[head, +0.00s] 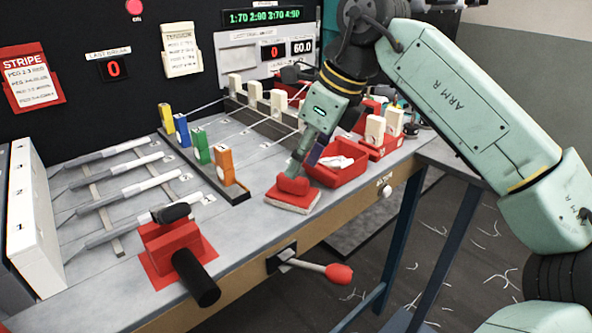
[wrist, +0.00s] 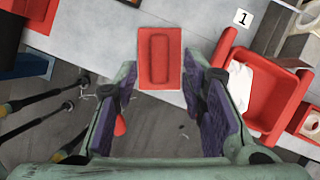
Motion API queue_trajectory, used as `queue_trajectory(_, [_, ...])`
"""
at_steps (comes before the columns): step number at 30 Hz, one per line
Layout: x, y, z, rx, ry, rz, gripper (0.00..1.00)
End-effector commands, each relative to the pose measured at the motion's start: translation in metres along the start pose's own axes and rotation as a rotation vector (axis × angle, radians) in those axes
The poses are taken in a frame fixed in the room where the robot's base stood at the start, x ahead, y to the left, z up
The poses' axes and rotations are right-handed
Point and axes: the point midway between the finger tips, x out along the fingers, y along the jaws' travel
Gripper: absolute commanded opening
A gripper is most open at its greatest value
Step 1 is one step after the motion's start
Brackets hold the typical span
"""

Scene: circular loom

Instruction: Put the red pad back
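The red pad (head: 292,196) is a flat red block with a raised red grip and a pale underside. It sits at the front edge of the grey table, left of the red bin. In the wrist view the red pad (wrist: 173,56) shows between and just beyond my fingertips. My gripper (head: 302,162) is above it, pointing down. In the wrist view my gripper (wrist: 162,82) is open, with a purple-lined finger on each side and a gap between. Contact with the pad cannot be made out.
The red bin (head: 340,178) with white pieces stands close on the right; it also shows in the wrist view (wrist: 263,118). Coloured pegs (head: 198,146) stand in a row behind left. A red block with a black handle (head: 176,247) and a red-knobbed lever (head: 338,273) are at the front.

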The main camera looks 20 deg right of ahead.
Motion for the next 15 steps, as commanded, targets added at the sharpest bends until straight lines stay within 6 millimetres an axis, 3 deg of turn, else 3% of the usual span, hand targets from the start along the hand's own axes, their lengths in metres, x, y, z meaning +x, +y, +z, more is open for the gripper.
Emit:
queue_trajectory(9, [-0.065, -0.001, 0.0, 0.001, -0.001, -0.001, 0.38])
queue_trajectory(15, [-0.082, 0.0, 0.0, -0.001, -0.001, 0.001, 0.38])
